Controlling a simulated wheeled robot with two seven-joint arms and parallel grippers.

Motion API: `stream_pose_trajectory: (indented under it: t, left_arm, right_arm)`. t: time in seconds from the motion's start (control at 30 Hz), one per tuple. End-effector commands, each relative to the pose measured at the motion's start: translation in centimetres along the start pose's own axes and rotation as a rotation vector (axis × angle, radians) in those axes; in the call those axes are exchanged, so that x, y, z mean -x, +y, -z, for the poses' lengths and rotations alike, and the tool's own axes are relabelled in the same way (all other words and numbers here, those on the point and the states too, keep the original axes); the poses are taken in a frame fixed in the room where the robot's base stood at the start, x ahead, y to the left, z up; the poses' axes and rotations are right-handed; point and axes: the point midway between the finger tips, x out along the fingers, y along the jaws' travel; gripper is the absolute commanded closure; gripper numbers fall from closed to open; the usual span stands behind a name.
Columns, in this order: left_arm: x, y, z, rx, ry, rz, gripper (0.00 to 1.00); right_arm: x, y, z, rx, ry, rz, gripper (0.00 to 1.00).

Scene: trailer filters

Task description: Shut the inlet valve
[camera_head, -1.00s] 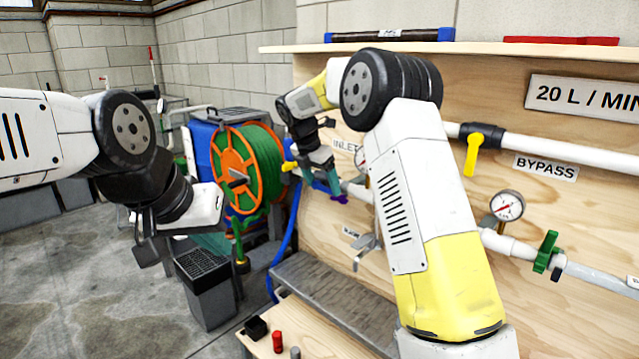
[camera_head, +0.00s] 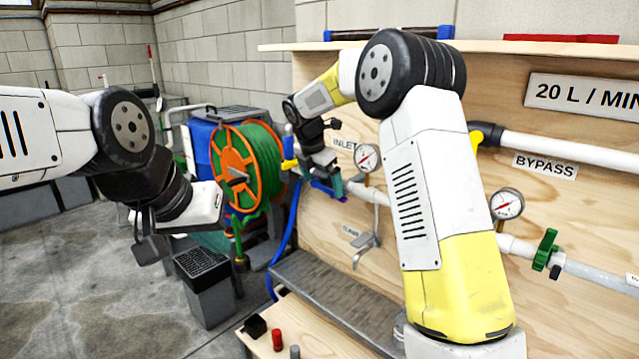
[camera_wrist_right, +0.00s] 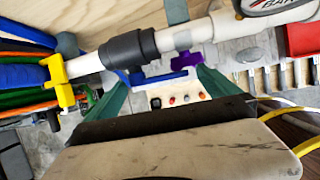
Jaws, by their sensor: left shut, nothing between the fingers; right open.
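A white pipe runs under the INLET label (camera_head: 344,144) on the plywood panel, with a round gauge (camera_head: 367,157) on it. A yellow fitting (camera_head: 288,150) sits at the pipe's left end; it also shows in the right wrist view (camera_wrist_right: 58,82). A purple handle (camera_wrist_right: 190,60) lies below the pipe, right of a black collar (camera_wrist_right: 128,58). Which of these is the inlet valve's handle I cannot tell for sure. My right gripper (camera_wrist_right: 162,78) is open, its green fingers apart just below the pipe, the purple handle near the right finger. My left gripper (camera_head: 146,245) is shut and empty, away from the panel.
A hose reel (camera_head: 240,165) stands left of the panel. A yellow bypass lever (camera_head: 476,139), a second gauge (camera_head: 507,204) and a green valve handle (camera_head: 546,250) are on the right. A drain tap (camera_head: 366,250) hangs below the pipe. A metal ledge (camera_head: 320,295) runs beneath.

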Motion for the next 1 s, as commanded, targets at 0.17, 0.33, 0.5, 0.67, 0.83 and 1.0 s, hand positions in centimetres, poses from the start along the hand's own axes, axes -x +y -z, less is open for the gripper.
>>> stream_pose_trajectory:
  t: [0.17, 0.33, 0.5, 0.67, 0.83, 1.0]
  left_arm:
    - [0.0, 0.0, 0.0, 0.0, 0.0, 0.0, 1.0]
    - [0.0, 0.0, 0.0, 0.0, 0.0, 0.0, 1.0]
    - [0.0, 0.0, 0.0, 0.0, 0.0, 0.0, 1.0]
    - [0.0, 0.0, 0.0, 0.0, 0.0, 0.0, 1.0]
    - [0.0, 0.0, 0.0, 0.0, 0.0, 0.0, 1.0]
    - [0.0, 0.0, 0.0, 0.0, 0.0, 0.0, 1.0]
  right_arm:
    - [2.8, 0.1, -0.1, -0.001, -0.002, -0.005, 0.0]
    - [5.6, 0.1, 0.0, 0.0, -0.001, -0.004, 0.0]
    - [7.2, 0.1, 0.0, 0.0, 0.0, -0.002, 0.0]
    - [7.5, 0.0, 0.0, 0.0, 0.0, -0.001, 0.0]
    - [7.5, 0.0, 0.0, 0.0, 0.0, -0.001, 0.06]
    - [7.8, -0.4, -0.3, -0.101, 0.002, 0.001, 0.39]
